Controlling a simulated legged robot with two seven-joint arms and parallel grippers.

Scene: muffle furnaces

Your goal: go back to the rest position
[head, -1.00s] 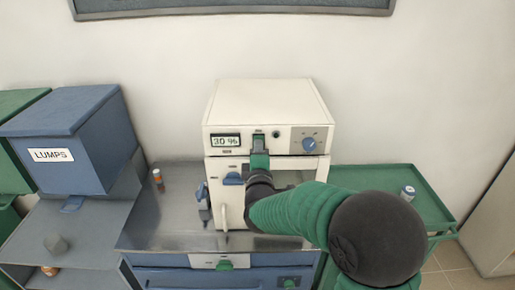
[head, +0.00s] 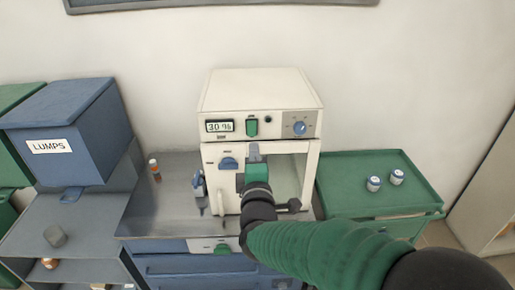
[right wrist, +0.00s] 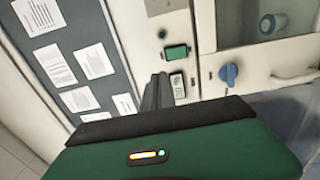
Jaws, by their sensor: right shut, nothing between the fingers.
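My right gripper (head: 254,152) is shut and empty. It hangs in front of the white furnace (head: 262,93), just below a green rocker switch (head: 252,127) and apart from it. The right wrist view also shows the closed fingers (right wrist: 157,92), near the green switch (right wrist: 176,52) and the small display (right wrist: 177,85). In the head view the display (head: 219,126) reads "30 %". A blue knob (head: 299,128) is at the right of the panel. My right arm hides part of the furnace's lower front. My left gripper is not in view.
A blue "LUMPS" bin (head: 72,130) stands left, above a grey shelf (head: 90,222). A small orange-and-white container (head: 155,170) is on the metal bench (head: 165,205). Two white-and-blue jars (head: 374,183) (head: 397,177) stand on the green trolley (head: 340,172) at right.

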